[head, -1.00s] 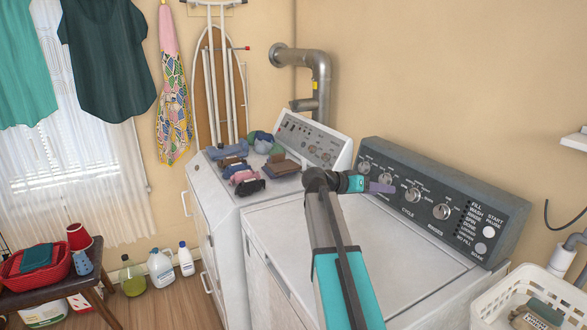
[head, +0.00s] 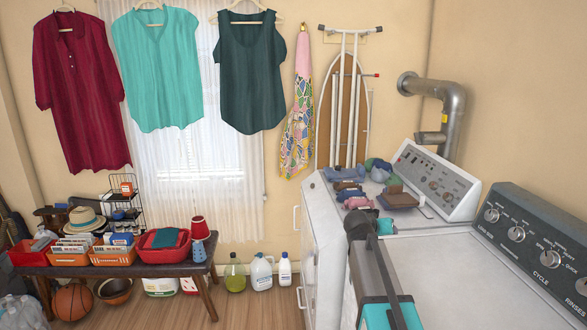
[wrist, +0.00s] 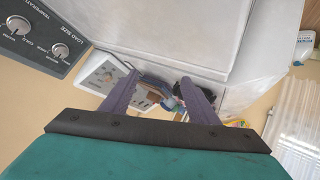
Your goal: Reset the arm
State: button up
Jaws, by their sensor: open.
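My gripper (wrist: 160,92) is open in the wrist view, its two purple fingers apart with nothing held between them. Past the fingers, the folded clothes and the control panel of the far white machine show upside down. In the head view, my arm reaches forward over the near white machine (head: 470,285). The teal end of my gripper (head: 385,226) shows just short of the clothes pile on the far machine (head: 320,225); its fingers are hidden there.
Folded clothes (head: 350,190) lie on the far machine. A dark control panel (head: 530,245) rises behind the near machine. A bench (head: 150,268) with baskets stands at left, bottles (head: 262,272) beside it. The floor between bench and machines is partly clear.

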jog(key=a+f+n+y, duration=0.25)
jog(key=a+f, duration=0.25)
jog(key=a, duration=0.8)
jog(key=s+a+f+n+g+y+b, duration=0.1)
jog(key=s+a+f+g+y, duration=0.1)
jog(key=s+a+f, duration=0.55)
jog(key=s+a+f+n+g+y, duration=0.1)
jog(key=s+a+f+n+y, duration=0.3)
jog(key=a+f, duration=0.6)
jog(key=s+d+f+m+g+h, duration=0.1)
jog(key=s+d+f+m+g, duration=0.15)
jog(key=s+d+f, duration=0.6)
jog(key=s+d+f+m+g+h, duration=0.1)
jog(key=s+d+f+g+h, duration=0.2)
jog(key=s+f, duration=0.95)
jog(key=s+d+f+g, duration=0.2)
jog(key=s+f, duration=0.2)
jog(key=s, duration=0.4)
jog(key=s+d+f+g+y, duration=0.1)
jog(key=s+f, duration=0.3)
jog(key=s, duration=0.4)
jog(key=s+d+f+m+g+y, duration=0.1)
jog(key=s+d+f+g, duration=0.2)
jog(key=s, duration=0.5)
jog(key=shift+d+f, duration=0.15)
jog(key=shift+f, duration=0.75)
jog(key=shift+y, duration=0.25)
